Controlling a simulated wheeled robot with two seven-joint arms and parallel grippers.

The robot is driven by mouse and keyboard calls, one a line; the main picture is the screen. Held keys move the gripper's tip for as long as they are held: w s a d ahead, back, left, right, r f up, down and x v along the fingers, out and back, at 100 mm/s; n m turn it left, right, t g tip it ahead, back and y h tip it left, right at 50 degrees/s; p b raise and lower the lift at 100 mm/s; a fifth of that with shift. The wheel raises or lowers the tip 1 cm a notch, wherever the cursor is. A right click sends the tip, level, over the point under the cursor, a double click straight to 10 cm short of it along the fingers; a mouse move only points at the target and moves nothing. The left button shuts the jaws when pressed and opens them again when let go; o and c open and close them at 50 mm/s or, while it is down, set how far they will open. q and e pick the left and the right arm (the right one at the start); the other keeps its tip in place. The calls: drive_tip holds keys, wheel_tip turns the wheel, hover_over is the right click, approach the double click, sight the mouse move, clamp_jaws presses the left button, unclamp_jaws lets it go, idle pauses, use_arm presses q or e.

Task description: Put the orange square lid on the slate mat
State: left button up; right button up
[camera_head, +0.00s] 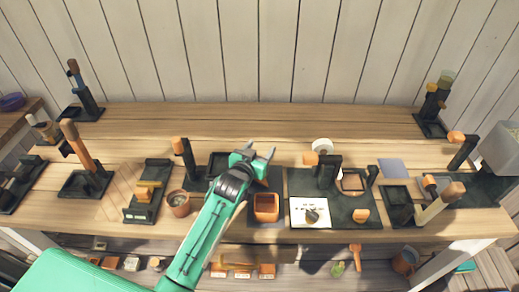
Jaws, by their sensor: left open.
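An orange square piece (266,207) with a raised rim stands near the table's front edge, right of my left forearm; it is the likeliest orange square lid, though it looks like a shallow box. A flat blue-grey square (393,168), which looks like the slate mat, lies bare on the right half of the table. My left gripper (259,153) is open and empty, behind the orange piece and apart from it. The forearm hides part of the table to its left. My right gripper is not in view.
A clay pot (179,203) is left of my forearm. Dark stands line both sides.

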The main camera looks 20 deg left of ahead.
use_arm(q)
drive_tip(key=s+a+r+b, duration=0.1)
drive_tip(key=s+r+b, duration=0.1)
drive_tip(key=s, duration=0.9)
drive_tip(key=shift+s+a+r, duration=0.2)
drive_tip(key=shift+s+r, duration=0.2)
drive_tip(key=shift+r, duration=0.1)
